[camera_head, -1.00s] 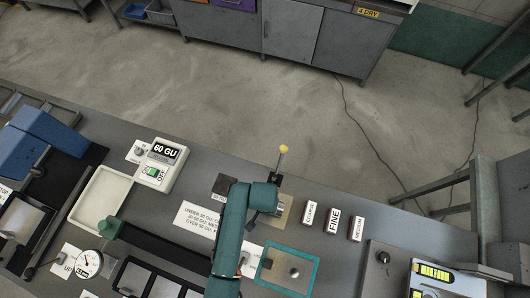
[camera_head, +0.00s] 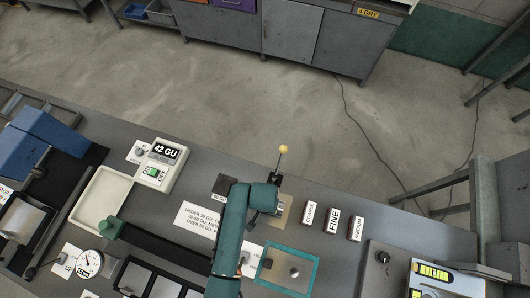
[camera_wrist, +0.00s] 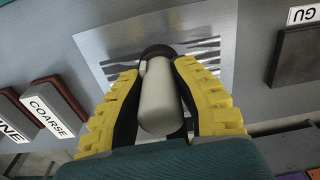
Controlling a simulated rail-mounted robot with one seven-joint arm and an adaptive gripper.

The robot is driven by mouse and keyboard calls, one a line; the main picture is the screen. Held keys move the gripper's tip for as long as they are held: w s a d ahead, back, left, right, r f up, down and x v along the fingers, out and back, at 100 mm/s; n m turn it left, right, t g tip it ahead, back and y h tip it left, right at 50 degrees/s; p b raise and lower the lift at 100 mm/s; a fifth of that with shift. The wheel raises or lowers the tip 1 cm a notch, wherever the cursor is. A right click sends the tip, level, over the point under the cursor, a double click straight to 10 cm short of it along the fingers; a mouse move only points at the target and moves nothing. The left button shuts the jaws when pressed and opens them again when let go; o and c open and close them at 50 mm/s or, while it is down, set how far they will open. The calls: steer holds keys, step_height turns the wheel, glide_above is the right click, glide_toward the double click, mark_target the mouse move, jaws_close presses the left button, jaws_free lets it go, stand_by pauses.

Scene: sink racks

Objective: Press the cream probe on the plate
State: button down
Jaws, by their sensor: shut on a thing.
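The cream probe (camera_wrist: 160,100) is a pale cylinder with a dark ring at its far end. My gripper (camera_wrist: 158,68) is shut on it, with a yellow ridged finger on each side. The dark end stands over the metal plate (camera_wrist: 218,38), which has dark streaks; whether it touches cannot be told for sure. In the head view my gripper (camera_head: 265,198) is over the plate (camera_head: 285,214), and my arm hides most of the probe and part of the plate. The meter (camera_head: 160,164) reads 42 GU, with a green switch below.
Blocks labelled COARSE (camera_wrist: 48,116) and FINE (camera_head: 332,220) stand beside the plate. A dark block (camera_wrist: 296,55) is on the other side. A rod with a yellow knob (camera_head: 283,149) rises behind my gripper. A teal-framed panel (camera_head: 287,270) lies in front.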

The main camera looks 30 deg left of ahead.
stand_by(0.4)
step_height(320, 180, up, 7)
steer(key=p, duration=0.7)
steer(key=shift+p, duration=0.3)
